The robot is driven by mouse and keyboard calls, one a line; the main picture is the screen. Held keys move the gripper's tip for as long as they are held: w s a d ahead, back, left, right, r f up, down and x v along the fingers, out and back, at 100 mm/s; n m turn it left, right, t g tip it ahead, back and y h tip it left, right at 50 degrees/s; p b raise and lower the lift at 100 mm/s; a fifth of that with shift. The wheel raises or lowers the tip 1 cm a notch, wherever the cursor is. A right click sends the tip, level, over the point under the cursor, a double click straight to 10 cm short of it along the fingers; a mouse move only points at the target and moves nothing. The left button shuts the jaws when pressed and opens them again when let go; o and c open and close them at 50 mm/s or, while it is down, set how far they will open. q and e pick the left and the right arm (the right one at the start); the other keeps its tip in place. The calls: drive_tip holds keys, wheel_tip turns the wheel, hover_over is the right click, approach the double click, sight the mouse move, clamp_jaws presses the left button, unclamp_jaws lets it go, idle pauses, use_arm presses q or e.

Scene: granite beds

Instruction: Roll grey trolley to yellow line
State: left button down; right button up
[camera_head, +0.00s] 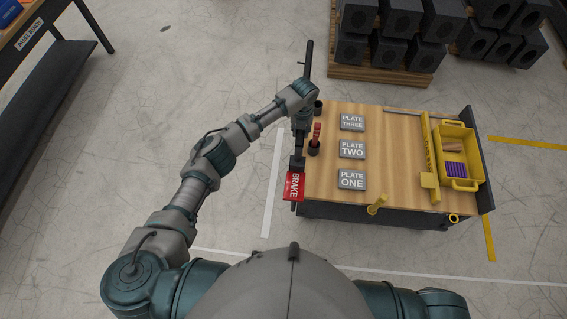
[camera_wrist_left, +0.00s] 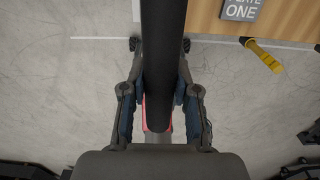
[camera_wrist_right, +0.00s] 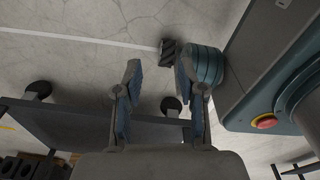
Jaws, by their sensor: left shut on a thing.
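The grey trolley (camera_head: 405,200) has a wooden top and dark ends and stands at the right in the head view. Its dark push handle (camera_head: 308,60) runs along its left side; a red BRAKE tag (camera_head: 294,186) is at the near end. My left gripper (camera_head: 301,122) is shut on this handle, which fills the jaws in the left wrist view (camera_wrist_left: 164,95). Yellow line pieces (camera_head: 527,143) (camera_head: 488,235) lie on the floor at the trolley's right end, partly hidden by it. My right gripper (camera_wrist_right: 158,68) is open and empty, beside a dark trolley-like frame.
The top carries PLATE ONE (camera_head: 352,180), PLATE TWO (camera_head: 352,149), PLATE THREE (camera_head: 352,122) and a yellow bin (camera_head: 475,184). A pallet (camera_head: 378,76) with dark blocks stands behind. A bench (camera_head: 27,30) is at far left. White floor lines (camera_head: 270,205) lie left and near.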

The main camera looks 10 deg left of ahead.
use_arm(q)
drive_tip(key=shift+s+d+f, duration=0.1)
drive_tip(key=shift+d+f, duration=0.05)
drive_tip(key=shift+d, duration=0.1)
use_arm(e)
drive_tip(key=shift+a+f, duration=0.2)
drive_tip(key=shift+f, duration=0.05)
use_arm(q)
drive_tip(key=shift+d+b, duration=0.3)
drive_tip(key=shift+b, duration=0.1)
drive_tip(key=d+b, duration=0.2)
drive_tip(key=d, duration=0.2)
drive_tip(key=shift+d, duration=0.25)
use_arm(e)
drive_tip(key=shift+w+f, duration=0.2)
drive_tip(key=shift+f, duration=0.45)
drive_tip(key=shift+w+f, duration=0.15)
drive_tip(key=shift+f, duration=0.45)
use_arm(q)
drive_tip(key=shift+d+b, duration=1.3)
drive_tip(key=shift+d, duration=0.15)
use_arm(e)
drive_tip(key=w+a+r, duration=0.1)
drive_tip(key=w, duration=0.5)
drive_tip(key=shift+a, duration=0.2)
